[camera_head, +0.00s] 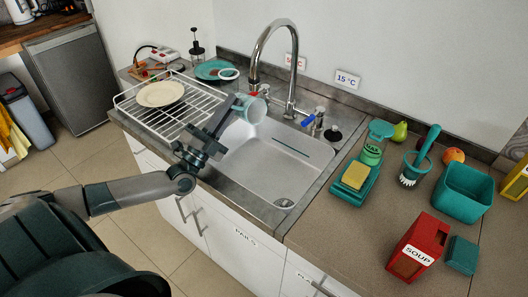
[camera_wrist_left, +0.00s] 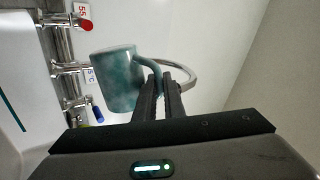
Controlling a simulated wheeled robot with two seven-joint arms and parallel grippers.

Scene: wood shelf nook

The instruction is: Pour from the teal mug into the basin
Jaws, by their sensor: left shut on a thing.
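The teal mug (camera_head: 254,109) is held above the basin's left back part, close to the tap and apart from the basin floor. It is tilted in the head view. My left gripper (camera_head: 237,103) is shut on the mug's handle side. In the left wrist view the mug (camera_wrist_left: 114,79) lies left of the gripper (camera_wrist_left: 158,88), its handle running between the fingers. I cannot see inside the mug, and no stream shows. The basin (camera_head: 257,168) is a metal sink with a drain near its front right. My right gripper is not in view.
The curved tap (camera_head: 256,50) rises behind the mug. A dish rack (camera_head: 130,104) with a cream plate (camera_head: 160,93) stands left. On the right counter are a sponge (camera_head: 355,175), a teal bin (camera_head: 463,191) and a red soup box (camera_head: 418,246). The basin's right half is clear.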

